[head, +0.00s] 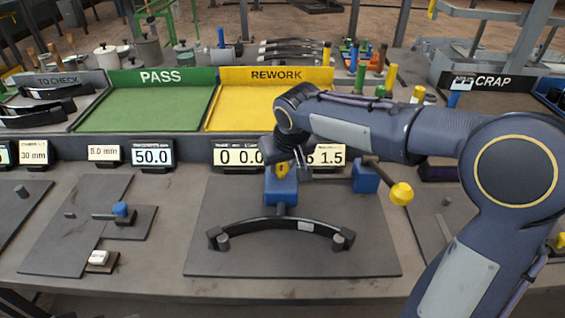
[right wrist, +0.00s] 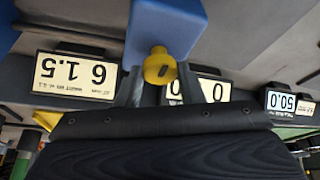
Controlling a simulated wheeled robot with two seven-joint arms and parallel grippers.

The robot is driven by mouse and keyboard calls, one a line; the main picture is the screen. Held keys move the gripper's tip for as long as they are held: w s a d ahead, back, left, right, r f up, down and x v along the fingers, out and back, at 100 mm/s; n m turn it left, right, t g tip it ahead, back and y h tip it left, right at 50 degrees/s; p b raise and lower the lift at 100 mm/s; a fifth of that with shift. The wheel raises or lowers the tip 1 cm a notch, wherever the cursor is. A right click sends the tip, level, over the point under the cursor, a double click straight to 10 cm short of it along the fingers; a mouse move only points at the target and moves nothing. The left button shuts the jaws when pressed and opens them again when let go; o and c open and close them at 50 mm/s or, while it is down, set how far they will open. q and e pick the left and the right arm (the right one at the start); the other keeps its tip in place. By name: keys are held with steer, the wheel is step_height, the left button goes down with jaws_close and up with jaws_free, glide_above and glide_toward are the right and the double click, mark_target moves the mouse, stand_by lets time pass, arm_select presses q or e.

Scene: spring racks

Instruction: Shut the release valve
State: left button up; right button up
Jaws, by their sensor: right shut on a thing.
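A small yellow valve knob (right wrist: 160,66) sits on the face of a blue block (right wrist: 165,22) in the right wrist view. In the head view the knob (head: 283,168) is partly covered by my gripper, above the blue block (head: 281,189). My right gripper (right wrist: 162,85) has one finger on each side of the knob and is shut on it. In the head view the right gripper (head: 292,171) comes down over the block from the right. The knob's exact turn angle is hard to tell. My left gripper is not in view.
A curved black spring (head: 282,226) lies on the dark fixture plate (head: 215,258) before the block. A lever with a yellow ball (head: 401,193) stands right. Number displays (head: 152,155) line the back, before the green PASS tray (head: 146,88) and yellow REWORK tray (head: 275,73).

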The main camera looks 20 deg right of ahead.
stand_by(0.3)
steer(key=o, duration=1)
steer(key=shift+c, duration=0.2)
steer(key=v, duration=0.8)
steer(key=shift+p, duration=0.3)
